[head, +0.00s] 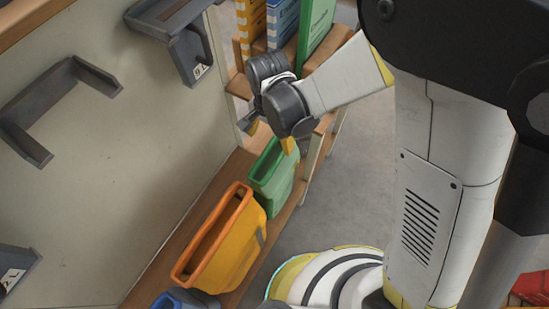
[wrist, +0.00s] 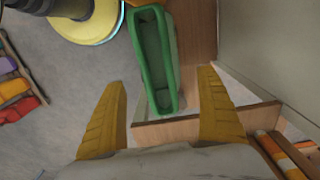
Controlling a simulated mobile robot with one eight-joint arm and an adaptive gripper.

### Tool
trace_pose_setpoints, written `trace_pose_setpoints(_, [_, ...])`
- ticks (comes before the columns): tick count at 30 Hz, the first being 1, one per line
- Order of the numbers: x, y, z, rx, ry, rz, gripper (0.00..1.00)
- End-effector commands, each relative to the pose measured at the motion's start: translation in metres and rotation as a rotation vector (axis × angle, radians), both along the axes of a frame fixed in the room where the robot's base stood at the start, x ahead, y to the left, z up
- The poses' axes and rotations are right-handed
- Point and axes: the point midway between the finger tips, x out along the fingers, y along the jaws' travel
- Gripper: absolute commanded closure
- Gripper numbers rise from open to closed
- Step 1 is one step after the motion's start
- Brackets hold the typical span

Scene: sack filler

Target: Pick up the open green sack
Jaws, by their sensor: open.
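The open green sack (head: 275,172) stands upright on the wooden shelf, behind the orange sack in the head view. My gripper (head: 270,138) is above its far end in that view. In the wrist view the green sack (wrist: 172,60) shows its long open mouth, with its near end close to the gap between my fingers. My gripper (wrist: 171,112) is open and empty, one yellow finger on each side of that gap. I cannot tell the exact height between the fingertips and the sack's rim.
An open orange sack (head: 240,240) and a blue sack (head: 185,300) stand along the same wooden shelf. A pale panel with grey brackets (head: 60,100) rises at left. Upright blue (head: 283,20) and green things stand on a wooden rack behind.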

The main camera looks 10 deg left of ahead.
Motion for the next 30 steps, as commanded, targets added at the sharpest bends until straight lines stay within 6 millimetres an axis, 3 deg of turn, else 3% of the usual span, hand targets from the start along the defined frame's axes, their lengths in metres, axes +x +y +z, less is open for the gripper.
trace_pose_setpoints(3, [0.001, 0.0, -0.023, 0.001, 0.0, 0.0, 0.15])
trace_pose_setpoints(11, [0.002, -0.002, -0.041, 0.001, -0.001, 0.0, 0.15])
trace_pose_setpoints(19, [0.005, -0.008, -0.082, 0.001, -0.001, 0.0, 0.15])
trace_pose_setpoints(30, [0.005, -0.008, -0.085, 0.001, -0.001, 0.0, 0.15])
